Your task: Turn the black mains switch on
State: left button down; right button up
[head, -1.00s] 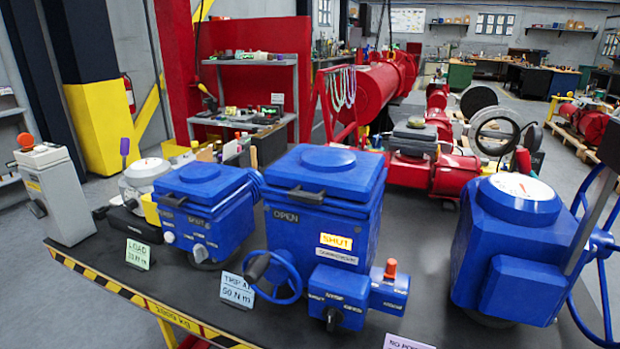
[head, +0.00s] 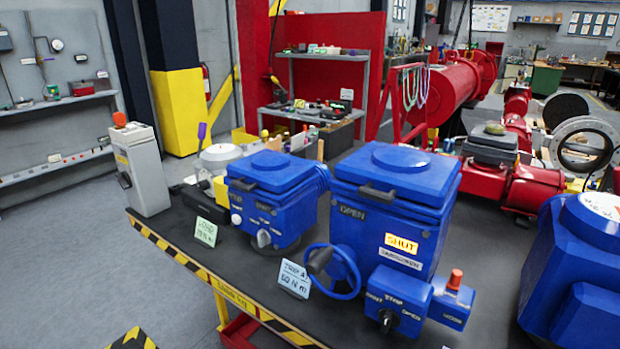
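A grey upright control box (head: 148,178) stands at the left end of the bench, with an orange-red button (head: 119,119) on top. A black switch (head: 124,180), which looks like the mains switch, sits on the side of this box. Its exact setting is too small to tell. Neither of my grippers is in view.
Blue valve actuators (head: 395,195) stand on the dark bench (head: 215,262) with the striped edge. One has a blue handwheel (head: 332,272) and a black selector knob (head: 387,320). Small cards stand near the front edge. The grey floor (head: 60,255) left of the bench is clear.

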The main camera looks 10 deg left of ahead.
aim_at(123, 180)
jog(key=u, duration=1.4)
jog(key=i+j+z, duration=0.2)
jog(key=i, duration=0.2)
